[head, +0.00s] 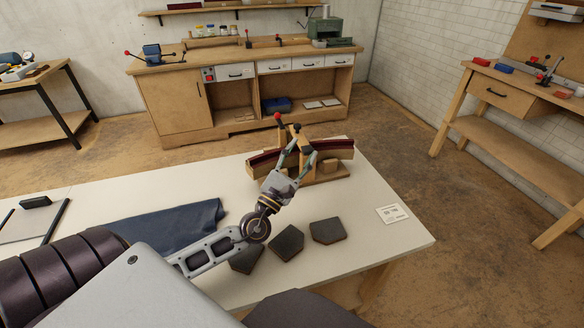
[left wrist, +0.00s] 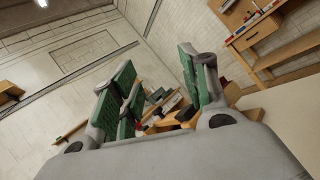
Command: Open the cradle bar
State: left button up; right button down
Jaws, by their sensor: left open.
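The wooden cradle (head: 335,152) stands near the back of the white table, with a dark red curved strip running along it. An upright bar with a red knob (head: 278,116) and a black knob (head: 297,127) rises at its middle; the gripper partly hides it. My left gripper (head: 301,150) is open, pointing at the cradle's middle from the front. I cannot tell whether it touches the bar. In the left wrist view, the green-padded fingers (left wrist: 160,80) stand apart, with wooden cradle parts (left wrist: 163,125) beyond and partly between them. My right gripper is not in view.
Three dark blocks (head: 327,231) lie in front of the cradle. A blue-grey cloth (head: 165,228) lies to the left and a white card (head: 392,213) to the right. The table (head: 385,240) is clear right of the cradle. Workbenches (head: 170,100) stand farther off.

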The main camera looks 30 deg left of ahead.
pick_arm(q)
jog(key=shift+v, duration=2.15)
jog(key=shift+r, duration=0.2)
